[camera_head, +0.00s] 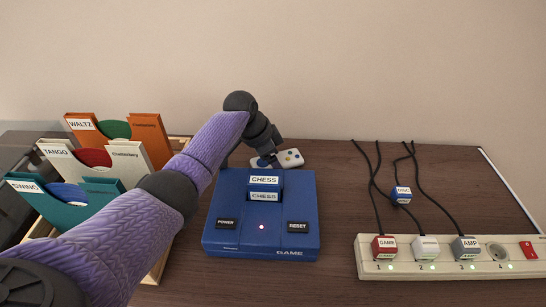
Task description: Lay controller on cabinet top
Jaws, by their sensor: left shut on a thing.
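The controller (291,158) is a small pale pad with blue and yellow buttons. It is behind the blue game console, at or just above the brown cabinet top (345,165); I cannot tell whether it touches the surface. My left gripper (272,157) is shut on the controller's left part, and the hand and wrist hide some of it. My right gripper is not in view.
The blue console (305,215) with a CHESS cartridge (264,183) stands in front of the controller. A crate of labelled sleeves (132,165) is at left. A power strip (440,268) with plugs and cables (378,195) is at right. Cabinet top between console and cables is clear.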

